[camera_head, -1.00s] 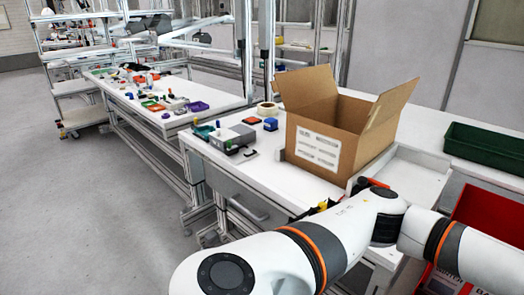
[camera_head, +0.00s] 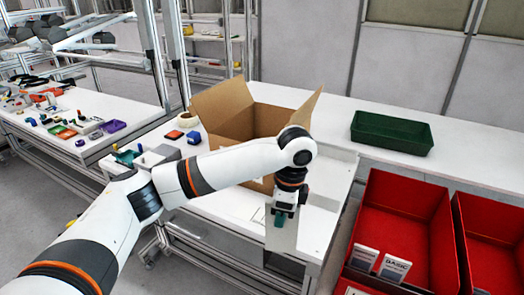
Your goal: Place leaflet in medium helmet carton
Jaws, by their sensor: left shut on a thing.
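The open cardboard carton (camera_head: 222,108) stands on the white worktable, its flaps raised. My left arm crosses in front of it and hides much of its front. My left gripper (camera_head: 281,216) points down over the table's front edge, to the right of and nearer than the carton. It is shut on a thin greyish sheet, which looks like the leaflet (camera_head: 282,240) and hangs below the fingers, outside the carton. Its print cannot be made out. My right gripper is not in view.
A red bin (camera_head: 408,208) at the right holds upright leaflets (camera_head: 394,268), one marked BASIC. Another red bin (camera_head: 495,235) stands beside it. A green tray (camera_head: 391,133) sits on the back table. Tape (camera_head: 188,119) and small devices lie left of the carton.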

